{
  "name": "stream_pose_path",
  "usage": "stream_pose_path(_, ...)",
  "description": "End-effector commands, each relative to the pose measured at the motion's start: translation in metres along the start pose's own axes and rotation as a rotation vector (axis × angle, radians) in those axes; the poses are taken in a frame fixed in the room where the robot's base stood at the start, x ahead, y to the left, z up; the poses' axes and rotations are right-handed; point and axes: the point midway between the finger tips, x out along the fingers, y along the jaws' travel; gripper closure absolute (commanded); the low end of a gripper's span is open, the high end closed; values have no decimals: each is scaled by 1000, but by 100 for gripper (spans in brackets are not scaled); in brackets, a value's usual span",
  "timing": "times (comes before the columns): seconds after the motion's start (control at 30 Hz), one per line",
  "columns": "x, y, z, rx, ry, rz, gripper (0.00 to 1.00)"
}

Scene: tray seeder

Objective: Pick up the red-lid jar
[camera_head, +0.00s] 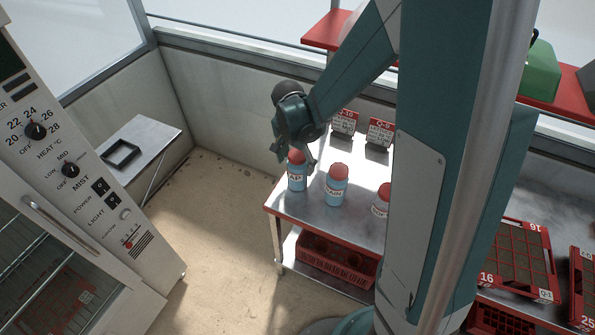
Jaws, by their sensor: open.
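Several jars show in the head view, and at least three have red lids. A blue jar with a red lid (297,181) stands at the left corner of the metal table (310,228). A second blue jar with a red lid (336,187) stands to its right. A white-bodied jar with a red lid (381,199) is farther right, partly hidden by my arm. My gripper (295,159) is open at the leftmost jar, its fingers reaching down around or just beside the lid. I cannot tell whether they touch it.
Two label cards (380,132) stand behind the jars. A red crate (337,262) sits on the shelf below. Red seed trays (513,255) are at the right. A control cabinet (75,150) and a small side shelf (148,135) are at the left. The floor between is clear.

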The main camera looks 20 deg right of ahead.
Motion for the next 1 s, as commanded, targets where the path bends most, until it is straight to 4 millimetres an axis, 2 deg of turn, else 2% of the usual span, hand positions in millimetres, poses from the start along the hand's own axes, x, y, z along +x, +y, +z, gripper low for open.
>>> stream_pose_path(0.2,14,0,0,0,0,0,35)
stream_pose_path(0.67,17,0,-1,0,0,0,35)
stream_pose_path(1.0,45,0,-4,0,0,0,35)
